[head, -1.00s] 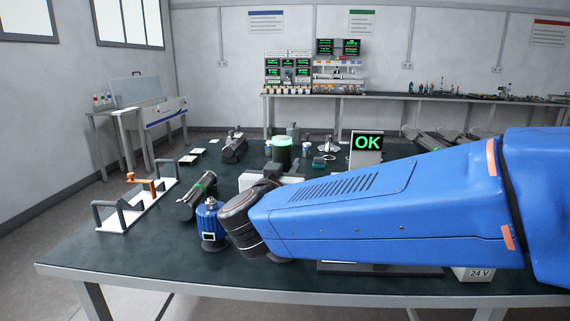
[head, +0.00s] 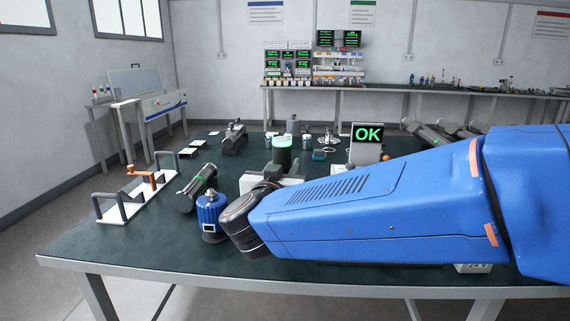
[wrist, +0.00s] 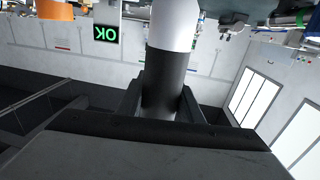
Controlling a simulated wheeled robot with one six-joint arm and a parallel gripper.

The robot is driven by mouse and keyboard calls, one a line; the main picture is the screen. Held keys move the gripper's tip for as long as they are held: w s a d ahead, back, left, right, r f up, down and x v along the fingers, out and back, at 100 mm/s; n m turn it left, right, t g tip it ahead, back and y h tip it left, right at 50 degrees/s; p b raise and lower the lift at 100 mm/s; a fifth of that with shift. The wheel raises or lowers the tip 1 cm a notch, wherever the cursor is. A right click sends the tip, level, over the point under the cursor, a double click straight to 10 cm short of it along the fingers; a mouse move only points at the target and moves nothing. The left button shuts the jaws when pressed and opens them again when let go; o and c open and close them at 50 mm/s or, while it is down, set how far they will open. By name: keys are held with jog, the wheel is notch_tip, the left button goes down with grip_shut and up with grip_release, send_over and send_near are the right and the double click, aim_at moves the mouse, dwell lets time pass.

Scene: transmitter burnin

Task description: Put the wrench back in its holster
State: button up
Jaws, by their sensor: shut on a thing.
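In the wrist view my gripper (wrist: 161,108) is shut on a dark upright cylinder with a light grey section, which I take to be the wrench (wrist: 166,72). Its far end runs out of the top of the picture. In the head view my blue arm crosses the table from the right, and the gripper and the held thing are mostly hidden behind my wrist. I cannot make out the holster for certain in either view.
A white rack (head: 112,216) with grey handles and an orange crank (head: 146,177) stands at the table's left. A dark cylinder (head: 199,187) lies near it. A blue cylinder (head: 209,213) shows beside my wrist.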

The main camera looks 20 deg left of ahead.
jog(key=shift+f, duration=2.2)
jog(key=o, duration=1.2)
jog(key=shift+f, duration=0.1)
jog(key=s+d, duration=0.2)
jog(key=s, duration=1.5)
jog(key=shift+s, duration=0.15)
